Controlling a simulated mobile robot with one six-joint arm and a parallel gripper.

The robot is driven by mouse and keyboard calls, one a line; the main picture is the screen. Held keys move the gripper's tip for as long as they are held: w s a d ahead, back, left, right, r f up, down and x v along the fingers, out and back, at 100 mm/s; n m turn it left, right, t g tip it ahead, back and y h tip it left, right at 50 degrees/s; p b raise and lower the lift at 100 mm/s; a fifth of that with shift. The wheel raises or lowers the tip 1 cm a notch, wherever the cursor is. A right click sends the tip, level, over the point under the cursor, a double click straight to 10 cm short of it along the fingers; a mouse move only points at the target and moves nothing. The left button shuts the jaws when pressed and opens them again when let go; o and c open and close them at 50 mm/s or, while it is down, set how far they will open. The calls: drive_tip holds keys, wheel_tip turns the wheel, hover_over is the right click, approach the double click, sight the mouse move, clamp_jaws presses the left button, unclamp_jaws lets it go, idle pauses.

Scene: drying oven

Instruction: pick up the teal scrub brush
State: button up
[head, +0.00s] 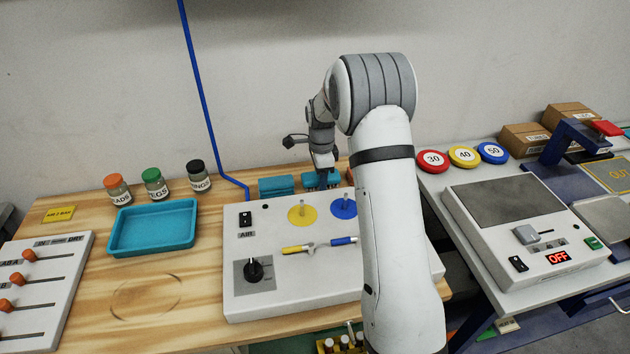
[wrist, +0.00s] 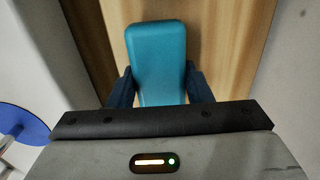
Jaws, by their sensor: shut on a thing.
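The teal scrub brush (wrist: 157,55) is a smooth rounded block between my two dark fingers in the wrist view. My gripper (wrist: 161,88) is shut on it, with one finger against each long side. In the head view my gripper (head: 321,176) points down behind the grey-white control panel, and the brush (head: 312,182) shows partly at its tips. The brush's underside is hidden, and I cannot tell whether it touches the table.
Another teal block (head: 275,187) lies just left of the gripper. The control panel (head: 290,282) with yellow and blue discs stands in front. A teal tray (head: 153,252) and labelled jars (head: 155,184) are to the left. The wall is close behind.

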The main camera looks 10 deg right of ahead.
wheel_tip(320, 180, up, 10)
drive_tip(key=shift+r+b, duration=0.1)
drive_tip(key=shift+b, duration=0.25)
